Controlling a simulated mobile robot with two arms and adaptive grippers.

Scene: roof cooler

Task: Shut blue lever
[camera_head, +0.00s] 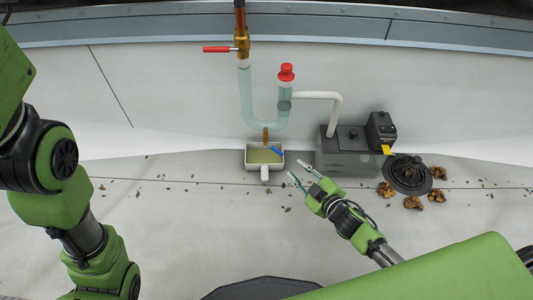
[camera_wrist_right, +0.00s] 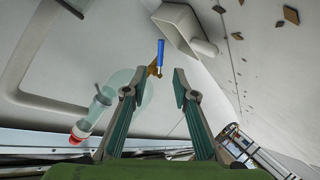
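The blue lever (camera_head: 277,150) sits on a small brass valve (camera_head: 265,138) just above the small white basin (camera_head: 250,165). In the right wrist view the blue lever (camera_wrist_right: 160,50) stands between and beyond the two open fingertips. My right gripper (camera_head: 301,178) is open and empty, to the lower right of the lever and apart from it. It also shows in the right wrist view (camera_wrist_right: 153,83). My left arm is at the left edge of the head view; its gripper is not in view.
A red lever (camera_head: 217,49) sits on a brass valve higher up the clear pipe (camera_head: 245,95). A red cap (camera_head: 286,72) tops the pipe's other side. A grey box (camera_head: 348,158) stands right of the basin. A black round drain (camera_head: 408,174) and dry leaves (camera_head: 413,203) lie farther right.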

